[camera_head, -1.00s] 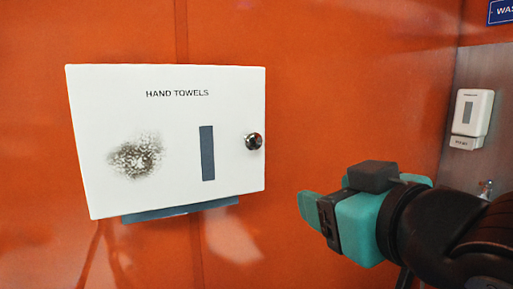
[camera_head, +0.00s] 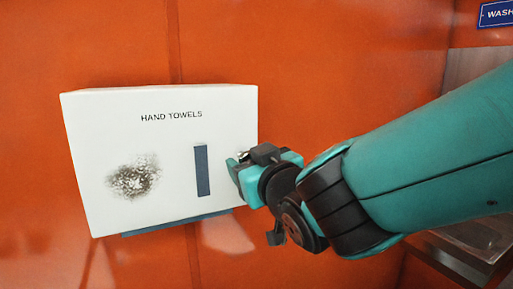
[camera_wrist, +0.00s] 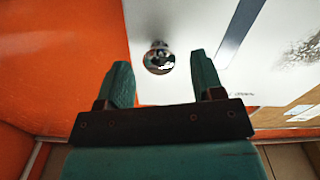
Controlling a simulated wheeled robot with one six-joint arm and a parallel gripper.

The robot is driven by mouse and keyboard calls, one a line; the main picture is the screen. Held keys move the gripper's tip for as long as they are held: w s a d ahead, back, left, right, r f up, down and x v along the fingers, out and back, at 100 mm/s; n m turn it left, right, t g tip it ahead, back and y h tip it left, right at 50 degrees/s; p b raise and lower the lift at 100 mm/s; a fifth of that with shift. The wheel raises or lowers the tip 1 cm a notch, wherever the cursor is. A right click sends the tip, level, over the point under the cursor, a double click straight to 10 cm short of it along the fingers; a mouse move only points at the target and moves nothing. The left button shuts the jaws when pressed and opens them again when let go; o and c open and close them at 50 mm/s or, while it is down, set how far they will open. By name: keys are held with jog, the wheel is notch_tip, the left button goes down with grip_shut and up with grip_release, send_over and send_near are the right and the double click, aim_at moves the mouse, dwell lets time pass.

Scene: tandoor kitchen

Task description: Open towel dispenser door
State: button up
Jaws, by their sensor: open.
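The towel dispenser (camera_head: 110,125) is a white box marked "HAND TOWELS" on the orange wall, with a dark slot window (camera_head: 202,170) and a dark smudge on its front. Its door looks shut. A round metal knob (camera_wrist: 159,60) shows in the wrist view, near the door's edge, just beyond and between my fingertips. In the head view the knob is mostly hidden by my gripper (camera_head: 236,163), which is at the door's right side. My gripper is open, its two teal fingers (camera_wrist: 160,72) apart on either side of the knob's line. I cannot tell whether they touch the door.
The orange wall (camera_head: 330,50) is bare around the dispenser. A blue sign (camera_head: 496,13) hangs at the upper right. A metal sink or counter (camera_head: 470,240) is at the lower right. My arm covers much of the right side.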

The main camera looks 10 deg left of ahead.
jog(key=shift+x, duration=0.95)
jog(key=shift+c, duration=0.2)
jog(key=c, duration=1.1)
